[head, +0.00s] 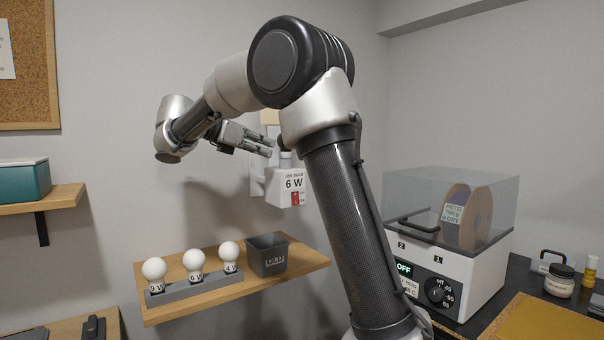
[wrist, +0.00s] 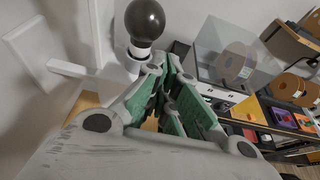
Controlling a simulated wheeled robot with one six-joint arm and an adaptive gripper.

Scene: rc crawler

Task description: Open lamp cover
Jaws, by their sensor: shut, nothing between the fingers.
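The wall lamp (head: 288,186) is a white box marked 6 W with a red switch, partly hidden by my arm. In the wrist view a dark round bulb (wrist: 145,20) sits upright in a white socket on a white wall arm (wrist: 75,69). No cover shows over the bulb there; I cannot tell where the lamp cover is. My gripper (head: 270,147) is shut and empty, at the left of the lamp near its top. In the wrist view its green-padded fingers point toward the bulb's base; I cannot tell whether they touch it.
A wooden shelf (head: 308,266) below holds several white bulbs in a grey rack (head: 196,286) and a dark grey bin (head: 267,256). A white dryer box (head: 464,275) with a clear lid (head: 420,190) stands at the right. A teal box (head: 24,181) is at the left.

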